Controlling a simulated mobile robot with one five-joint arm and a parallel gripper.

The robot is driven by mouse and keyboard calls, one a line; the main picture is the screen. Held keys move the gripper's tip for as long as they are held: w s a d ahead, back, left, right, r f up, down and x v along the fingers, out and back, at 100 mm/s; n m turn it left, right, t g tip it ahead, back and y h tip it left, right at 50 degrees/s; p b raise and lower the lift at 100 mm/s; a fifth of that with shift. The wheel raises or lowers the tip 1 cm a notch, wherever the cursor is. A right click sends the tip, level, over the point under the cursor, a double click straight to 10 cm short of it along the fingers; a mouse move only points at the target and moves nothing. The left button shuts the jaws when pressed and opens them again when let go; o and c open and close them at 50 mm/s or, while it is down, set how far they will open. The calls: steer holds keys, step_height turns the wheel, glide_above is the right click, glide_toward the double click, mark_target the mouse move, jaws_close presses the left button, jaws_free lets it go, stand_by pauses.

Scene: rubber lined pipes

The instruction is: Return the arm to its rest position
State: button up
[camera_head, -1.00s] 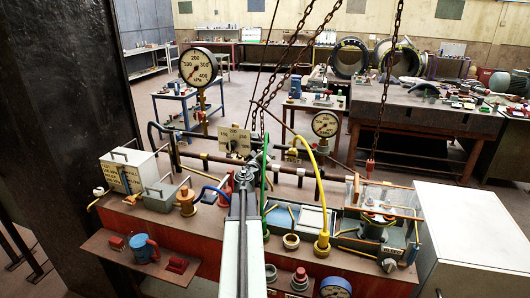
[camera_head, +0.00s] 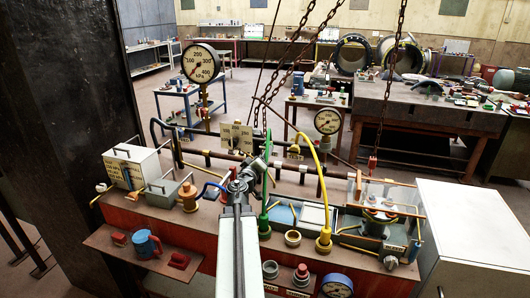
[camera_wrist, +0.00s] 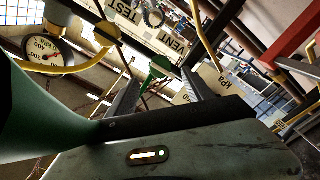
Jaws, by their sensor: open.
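My arm (camera_head: 238,255) reaches forward from the bottom middle of the head view over the red-fronted workbench. My gripper (camera_head: 250,172) is at its far end, near the pipe and the green and yellow hoses; it looks small and dark there. In the wrist view my gripper (camera_wrist: 160,88) shows two dark fingers spread apart, with nothing held between them. A green part (camera_wrist: 155,72) appears beyond the fingers; I cannot tell its distance. The wrist view is strongly tilted.
A pressure gauge (camera_head: 201,63), a green hose (camera_head: 266,180) and a yellow hose (camera_head: 322,190) stand around the arm. A blue mug (camera_head: 146,243) is on the front shelf. A white cabinet (camera_head: 475,235) stands at right and a dark column (camera_head: 65,110) at left.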

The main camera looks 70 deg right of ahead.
stand_by(0.4)
steer(key=w+a+n+t, duration=0.15)
steer(key=w+a, duration=0.25)
steer(key=w, duration=0.4)
steer(key=w+a+n+t, duration=0.1)
steer(key=w+a+t, duration=0.25)
steer(key=w, duration=0.45)
steer(key=w+a+f+n+t+y, duration=0.1)
steer(key=w+a+f+y, duration=0.2)
steer(key=w+a, duration=0.95)
steer(key=w+a+f+t+y, duration=0.25)
steer(key=w+a, duration=0.75)
steer(key=a, duration=0.5)
steer(key=a+f+n+g+y, duration=0.1)
steer(key=a+f+y, duration=0.1)
steer(key=a+f, duration=0.5)
steer(key=s+a+f+g+y, duration=0.1)
steer(key=a+f+g+y, duration=0.15)
steer(key=a, duration=0.75)
steer(key=a+f+n+g+y, duration=0.1)
steer(key=a+f+y, duration=0.25)
steer(key=a, duration=0.55)
steer(key=s+a+f+n+g+y, duration=0.2)
steer(key=s+a+f+g+y, duration=0.2)
steer(key=s+a, duration=0.6)
steer(key=shift+s+a+f+n+g, duration=0.35)
steer(key=shift+a+f+g, duration=0.15)
steer(key=shift+f, duration=0.2)
